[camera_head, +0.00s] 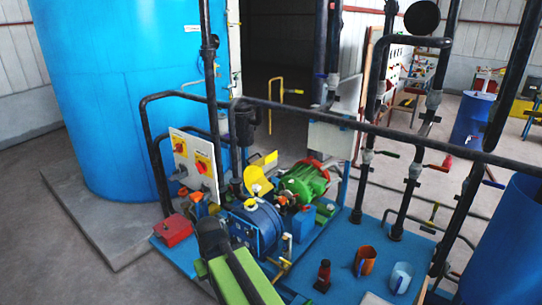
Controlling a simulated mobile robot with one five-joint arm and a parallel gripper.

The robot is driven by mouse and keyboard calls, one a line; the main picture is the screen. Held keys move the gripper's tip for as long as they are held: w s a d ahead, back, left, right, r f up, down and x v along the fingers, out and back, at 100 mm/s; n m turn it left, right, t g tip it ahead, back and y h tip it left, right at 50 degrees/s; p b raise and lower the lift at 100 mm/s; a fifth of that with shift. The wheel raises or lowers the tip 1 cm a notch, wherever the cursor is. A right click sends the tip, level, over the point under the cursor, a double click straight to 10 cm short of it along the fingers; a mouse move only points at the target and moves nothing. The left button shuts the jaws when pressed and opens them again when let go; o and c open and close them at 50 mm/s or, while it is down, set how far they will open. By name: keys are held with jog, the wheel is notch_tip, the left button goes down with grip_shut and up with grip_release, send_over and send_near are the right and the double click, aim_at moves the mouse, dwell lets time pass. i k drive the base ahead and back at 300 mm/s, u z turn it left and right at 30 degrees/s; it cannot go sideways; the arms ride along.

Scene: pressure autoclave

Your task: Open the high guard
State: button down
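A yellow guard (257,181) stands tilted up on the blue pump unit, beside the green motor (303,183). A second yellow plate (265,160) shows just behind and above it. I cannot tell which of the two is the high guard, or whether either is open. My green and black arm comes in at the bottom, in front of the blue round housing (257,226). No gripper fingers can be made out on it. The arm appears apart from the yellow guard, and it hides part of the unit's front.
A grey switch panel (195,164) and red box (173,231) stand left of the pump unit. A black pipe (380,131) crosses above it. An orange jug (365,261), white jug (401,278) and red-black bottle (323,276) stand on the blue base at right. Bare floor lies at lower left.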

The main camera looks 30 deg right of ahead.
aim_at(253, 174)
jog(key=u, duration=0.3)
jog(key=i, duration=1.25)
jog(key=z, duration=0.4)
